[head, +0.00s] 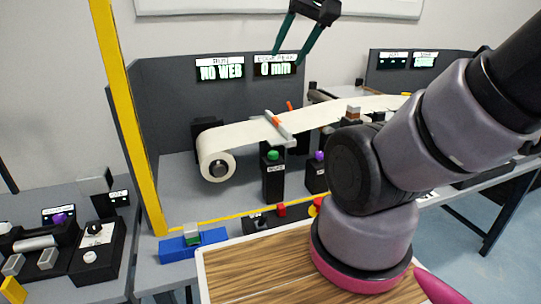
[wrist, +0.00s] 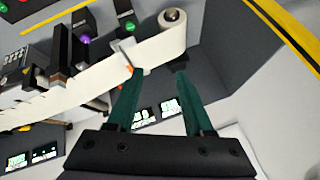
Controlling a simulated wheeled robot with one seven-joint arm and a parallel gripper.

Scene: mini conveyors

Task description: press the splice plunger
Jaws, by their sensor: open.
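A black post with a green top (head: 273,156) and a small label stands in front of the paper web in the head view. A similar post with a purple top (head: 319,156) stands to its right. The labels are too small to read, so I cannot tell which is the splice plunger. Both tops show in the wrist view, green (wrist: 130,26) and purple (wrist: 84,38). My gripper (head: 288,58) is open and empty, high above the web in front of the back panel. Its two green fingers (wrist: 160,73) are apart in the wrist view, touching nothing.
A white paper roll (head: 217,165) feeds a web under an orange-tipped bar (head: 278,127). Displays read NO WEB (head: 220,70) and 0 mm (head: 275,68). A yellow post (head: 127,120) stands left. My arm covers the right side.

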